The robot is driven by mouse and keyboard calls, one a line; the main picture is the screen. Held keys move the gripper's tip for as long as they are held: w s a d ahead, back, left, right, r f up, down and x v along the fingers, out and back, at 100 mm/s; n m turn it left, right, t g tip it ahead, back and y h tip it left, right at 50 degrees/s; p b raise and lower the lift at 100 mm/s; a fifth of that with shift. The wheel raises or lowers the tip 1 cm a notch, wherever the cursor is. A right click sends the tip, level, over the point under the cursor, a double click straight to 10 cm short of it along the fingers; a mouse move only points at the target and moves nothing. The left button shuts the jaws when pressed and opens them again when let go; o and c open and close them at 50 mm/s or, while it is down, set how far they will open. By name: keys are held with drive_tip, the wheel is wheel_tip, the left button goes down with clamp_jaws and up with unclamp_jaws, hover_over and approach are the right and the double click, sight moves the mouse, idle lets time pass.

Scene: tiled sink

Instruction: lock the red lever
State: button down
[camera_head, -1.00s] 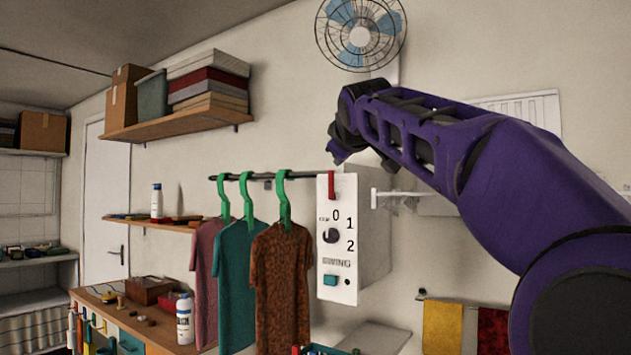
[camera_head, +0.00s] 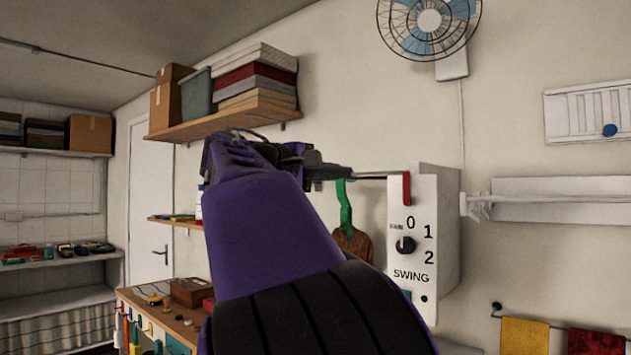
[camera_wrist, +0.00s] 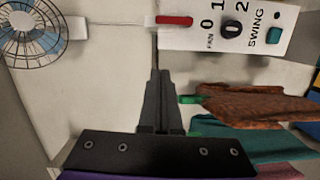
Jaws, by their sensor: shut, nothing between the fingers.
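The red lever (camera_head: 406,188) is at the top left of the white control box (camera_head: 428,262) and runs upright along its front face. In the wrist view the lever (camera_wrist: 174,20) lies near the top, on the edge of the box (camera_wrist: 190,40). My gripper (camera_head: 345,172) is left of the lever, apart from it, at about its height in the picture. In the wrist view my gripper (camera_wrist: 156,76) has its fingers together with nothing between them, pointing up toward the lever. My arm hides much of the hanging clothes in the head view.
A thin rail (camera_head: 370,176) joins the box's left side, behind my fingertips. A green hanger (camera_head: 344,205) with a brown shirt (camera_head: 352,246) hangs close below. A fan (camera_head: 430,20) is above. A workbench (camera_head: 150,305) stands low at left. Wall right of the box holds a shelf (camera_head: 550,210).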

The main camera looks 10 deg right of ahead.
sight(408, 189)
drive_tip(key=shift+w+a+f+g+h, duration=0.2)
drive_tip(key=shift+w+f+g+h, duration=0.35)
drive_tip(key=shift+w+f, duration=0.2)
drive_tip(key=shift+s, duration=0.1)
drive_tip(key=shift+d, duration=0.1)
drive_tip(key=d, duration=0.3)
drive_tip(key=w+d, duration=0.1)
drive_tip(key=d, duration=0.6)
drive_tip(key=shift+w+d, duration=0.3)
drive_tip(key=shift+d, duration=0.05)
drive_tip(key=shift+s+d, duration=0.35)
drive_tip(key=shift+s, duration=0.05)
drive_tip(key=shift+r+m+p, duration=0.15)
drive_tip(key=shift+m+p, duration=0.15)
drive_tip(key=shift+p, duration=0.05)
